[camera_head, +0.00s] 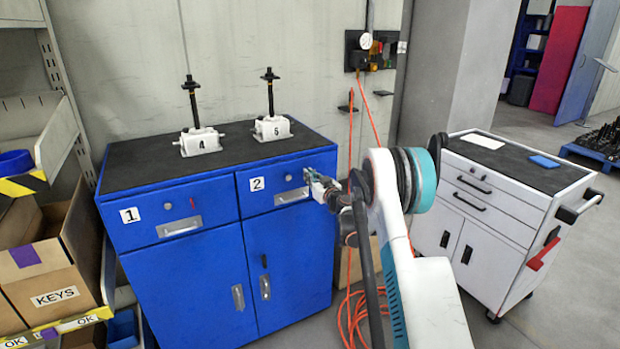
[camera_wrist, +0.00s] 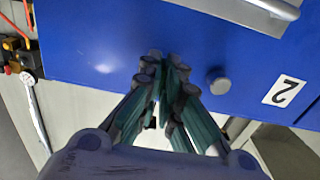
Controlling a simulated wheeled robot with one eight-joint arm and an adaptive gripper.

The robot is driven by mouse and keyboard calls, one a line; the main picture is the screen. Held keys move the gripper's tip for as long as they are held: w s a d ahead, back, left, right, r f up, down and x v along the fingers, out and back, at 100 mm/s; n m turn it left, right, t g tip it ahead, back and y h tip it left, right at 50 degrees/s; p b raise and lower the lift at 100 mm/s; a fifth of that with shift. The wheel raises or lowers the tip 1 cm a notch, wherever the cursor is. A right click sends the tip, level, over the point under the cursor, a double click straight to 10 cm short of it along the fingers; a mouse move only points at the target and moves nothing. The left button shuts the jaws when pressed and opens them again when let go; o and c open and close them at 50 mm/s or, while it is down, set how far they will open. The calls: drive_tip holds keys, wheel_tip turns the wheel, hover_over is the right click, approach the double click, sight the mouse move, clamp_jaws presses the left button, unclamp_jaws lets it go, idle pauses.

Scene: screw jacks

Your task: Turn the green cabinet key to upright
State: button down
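The blue cabinet (camera_head: 190,275) has two drawers, labelled 1 and 2. My gripper (camera_head: 309,176) is at the right part of drawer 2's front (camera_head: 262,188), right of a round grey knob that also shows in the wrist view (camera_wrist: 218,82). In the wrist view the fingertips (camera_wrist: 167,68) are close together in front of the blue face, with teal pads along the fingers. I cannot make out the green key apart from the fingers; its place and tilt are hidden. Whether the fingers grip something cannot be told.
A red key (camera_head: 192,203) stands in drawer 1. Two white screw jacks, 4 (camera_head: 199,140) and 5 (camera_head: 272,127), stand on the cabinet top. A white tool cart (camera_head: 490,215) is at right. An orange hose (camera_head: 351,170) hangs behind my arm.

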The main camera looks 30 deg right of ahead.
drive_tip(key=c, duration=1.8)
unclamp_jaws()
drive_tip(key=s, duration=1.2)
drive_tip(key=shift+d, duration=0.2)
